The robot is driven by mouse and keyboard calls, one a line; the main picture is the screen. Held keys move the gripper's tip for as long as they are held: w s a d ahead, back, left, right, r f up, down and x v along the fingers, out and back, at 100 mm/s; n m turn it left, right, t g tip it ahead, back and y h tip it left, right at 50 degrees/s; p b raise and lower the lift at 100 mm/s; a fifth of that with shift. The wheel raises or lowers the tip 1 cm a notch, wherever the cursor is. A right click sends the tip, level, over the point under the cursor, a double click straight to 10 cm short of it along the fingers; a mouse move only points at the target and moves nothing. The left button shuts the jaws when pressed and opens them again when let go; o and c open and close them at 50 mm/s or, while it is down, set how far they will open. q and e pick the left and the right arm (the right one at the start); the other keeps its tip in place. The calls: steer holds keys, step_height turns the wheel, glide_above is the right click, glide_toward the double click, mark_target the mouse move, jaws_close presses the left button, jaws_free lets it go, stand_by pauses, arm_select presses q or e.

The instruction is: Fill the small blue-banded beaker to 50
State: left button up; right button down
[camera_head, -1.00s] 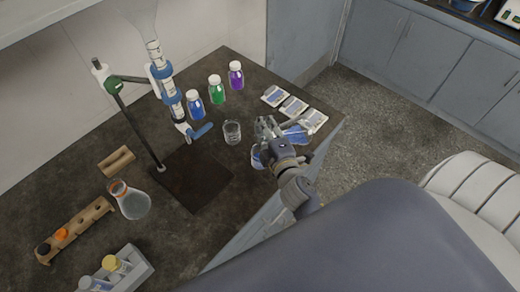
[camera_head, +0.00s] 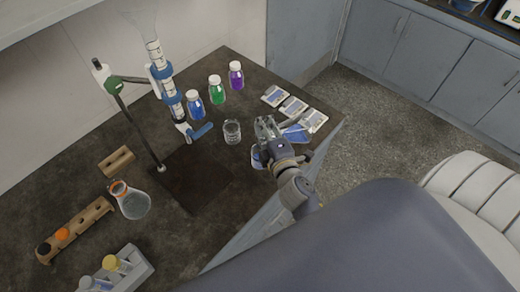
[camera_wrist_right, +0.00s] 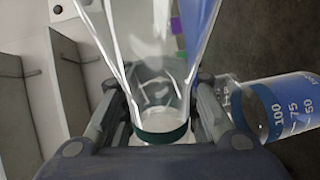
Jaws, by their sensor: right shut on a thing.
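My right gripper (camera_head: 268,127) is at the right part of the dark bench. In the right wrist view it is shut on a clear glass vessel (camera_wrist_right: 162,100) with a dark teal band, which flares out beyond the fingers. A glass beaker with a blue band (camera_wrist_right: 270,108) and the marks 100, 75 and 50 stands just beside the fingers, at the right in that view. In the head view a blue-marked glass (camera_head: 257,157), probably that beaker, is partly hidden by the gripper. A clear beaker (camera_head: 232,132) stands left of the gripper. My left gripper is not in view.
A burette (camera_head: 171,98) hangs on a stand above a dark base plate (camera_head: 195,183). Blue (camera_head: 195,106), green (camera_head: 217,91) and purple (camera_head: 236,77) bottles stand behind. An orange-banded flask (camera_head: 133,203) and a wooden rack (camera_head: 80,227) are at left.

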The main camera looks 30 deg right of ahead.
steer(key=shift+r+n, duration=0.15)
steer(key=shift+n, duration=0.25)
stand_by(0.8)
steer(key=shift+a, duration=0.1)
stand_by(0.5)
